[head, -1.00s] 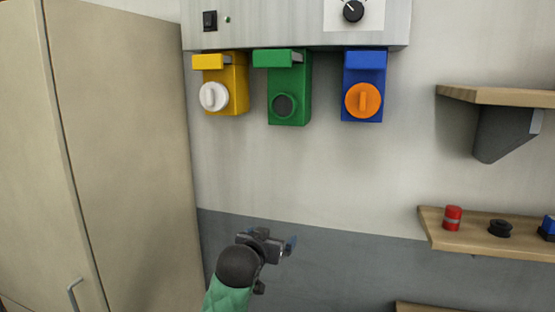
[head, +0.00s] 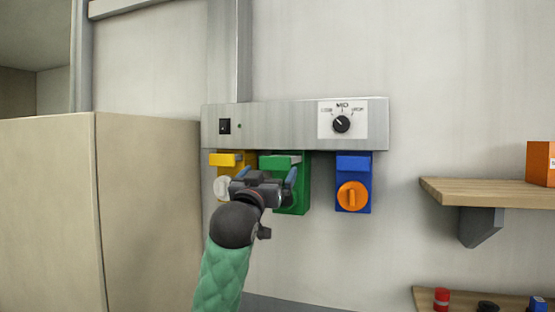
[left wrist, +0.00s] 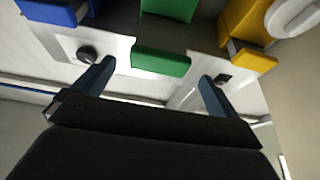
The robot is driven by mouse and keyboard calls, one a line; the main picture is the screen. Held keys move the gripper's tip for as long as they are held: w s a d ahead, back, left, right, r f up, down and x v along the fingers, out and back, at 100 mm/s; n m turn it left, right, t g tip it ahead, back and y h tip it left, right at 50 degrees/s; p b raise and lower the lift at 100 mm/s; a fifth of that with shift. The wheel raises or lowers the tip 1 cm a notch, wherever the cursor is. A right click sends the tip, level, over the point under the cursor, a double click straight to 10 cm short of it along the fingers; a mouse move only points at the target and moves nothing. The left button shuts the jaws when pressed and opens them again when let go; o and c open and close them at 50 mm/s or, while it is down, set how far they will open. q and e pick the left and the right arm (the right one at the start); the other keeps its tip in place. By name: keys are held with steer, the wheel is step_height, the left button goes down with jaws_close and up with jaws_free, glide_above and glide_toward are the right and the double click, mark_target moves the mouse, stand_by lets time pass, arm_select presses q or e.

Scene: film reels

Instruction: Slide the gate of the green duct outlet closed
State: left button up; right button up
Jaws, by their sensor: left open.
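The green duct outlet (head: 304,190) hangs under a metal panel, between the yellow and blue outlets. Its green gate bar (head: 274,161) sticks out to the left of the outlet body, with a grey strip at its right. My left gripper (head: 265,176) is in front of the green outlet, open and empty, and hides much of its lower body. In the left wrist view, the green gate bar (left wrist: 160,62) shows between the spread blue fingers, with a visible gap on each side. How near the fingertips are in depth is unclear. My right gripper is not in view.
The yellow outlet (head: 224,160) with a white knob is close on the left. The blue outlet (head: 353,170) with an orange knob is on the right. The metal panel (head: 275,130) is just above. A cabinet (head: 150,215) stands left; a wooden shelf (head: 490,192) is right.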

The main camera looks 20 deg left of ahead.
mark_target(274, 167)
arm_select(q)
steer(key=shift+p+x, duration=0.6)
steer(key=shift+x, duration=0.5)
steer(key=p+x, duration=0.2)
steer(key=x, duration=0.2)
steer(key=shift+r+p, duration=0.1)
steer(key=shift+p, duration=0.2)
steer(key=shift+w, duration=0.55)
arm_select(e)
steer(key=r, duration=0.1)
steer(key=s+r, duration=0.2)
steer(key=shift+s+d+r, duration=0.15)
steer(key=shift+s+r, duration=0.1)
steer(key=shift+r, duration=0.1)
arm_select(q)
steer(key=c, duration=1.4)
steer(key=shift+w+d+b, duration=0.1)
steer(key=shift+w+b, duration=0.35)
steer(key=shift+w, duration=1.2)
steer(key=o, duration=1.4)
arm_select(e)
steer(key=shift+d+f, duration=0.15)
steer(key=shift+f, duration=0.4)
